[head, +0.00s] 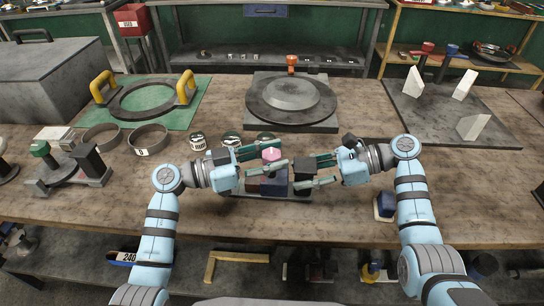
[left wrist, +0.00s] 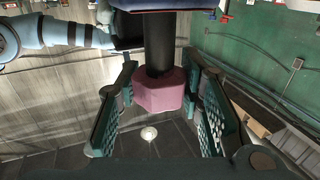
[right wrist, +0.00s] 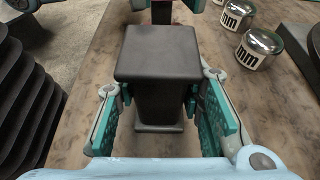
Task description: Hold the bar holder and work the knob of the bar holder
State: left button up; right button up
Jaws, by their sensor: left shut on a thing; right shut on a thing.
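The bar holder stands on the table in front of me in the head view, with a dark base, a blue block (head: 274,186) in the middle and dark end blocks. My left gripper (head: 264,160) is shut on the knob; the left wrist view shows the pink faceted knob (left wrist: 158,92) on a black shaft between the fingers. My right gripper (head: 322,171) is shut on the right black end block (head: 307,176), which also fills the space between its fingers in the right wrist view (right wrist: 158,65). The fingers partly hide the holder.
Several small labelled tins (head: 198,142) stand just behind the holder. Two metal rings (head: 151,139) lie to the left, beside another fixture (head: 65,168). A round plate fixture (head: 291,97) stands behind. A small blue block (head: 385,205) lies right of the holder. The right front table is mostly clear.

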aim_at(272, 154)
pick_arm(q)
jog(key=shift+m+g, duration=0.4)
jog(key=shift+g, duration=0.2)
jog(key=m+g, duration=0.2)
jog(key=g, duration=0.1)
jog(key=m+g+h, duration=0.1)
jog(key=m+g, duration=0.1)
jog(key=g, duration=0.1)
jog(key=shift+w+f, duration=0.1)
jog(key=shift+m+g, duration=0.4)
jog(key=shift+g, duration=0.6)
jog(key=o, duration=1.2)
notch_tip(272, 154, up, 10)
jog(key=shift+r, duration=0.1)
